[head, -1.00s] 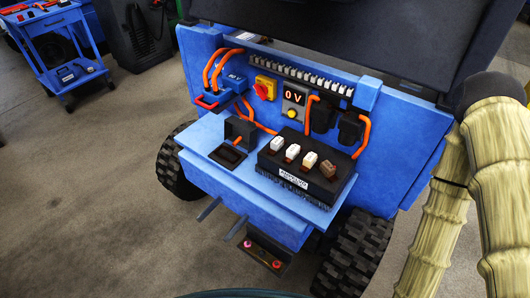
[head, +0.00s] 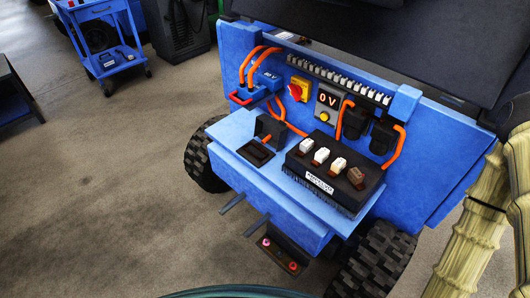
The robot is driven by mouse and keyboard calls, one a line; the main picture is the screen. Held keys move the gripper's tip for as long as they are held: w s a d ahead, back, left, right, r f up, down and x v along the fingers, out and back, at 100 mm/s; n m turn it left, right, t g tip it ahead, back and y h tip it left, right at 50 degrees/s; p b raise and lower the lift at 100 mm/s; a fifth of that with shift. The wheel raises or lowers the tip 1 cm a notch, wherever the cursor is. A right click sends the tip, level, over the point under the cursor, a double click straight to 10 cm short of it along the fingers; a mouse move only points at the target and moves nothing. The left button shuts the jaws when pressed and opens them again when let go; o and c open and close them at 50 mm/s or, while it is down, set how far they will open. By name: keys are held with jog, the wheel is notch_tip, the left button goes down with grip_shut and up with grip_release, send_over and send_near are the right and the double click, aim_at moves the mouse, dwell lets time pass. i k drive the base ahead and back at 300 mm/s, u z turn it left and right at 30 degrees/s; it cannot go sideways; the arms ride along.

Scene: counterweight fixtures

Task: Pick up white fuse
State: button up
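Several small fuses stand in a row on a black fuse block (head: 335,188) on the blue shelf of a wheeled machine. From left to right I see a whitish fuse (head: 306,146), a white fuse (head: 321,155), a cream-white fuse (head: 338,166) and a brown fuse (head: 356,176). All appear seated in the block, upright or nearly so. A label is on the block's front face; its text is too small to read surely. My gripper does not show in the head view.
A black open box (head: 269,129) stands left of the block. A blue cart (head: 104,40) stands at the back left. Bare floor (head: 100,190) lies left.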

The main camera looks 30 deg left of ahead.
aim_at(320, 157)
jog(key=z, duration=0.05)
jog(key=k, duration=1.1)
jog(key=u, duration=0.75)
jog(key=i, duration=1.1)
jog(key=z, duration=0.7)
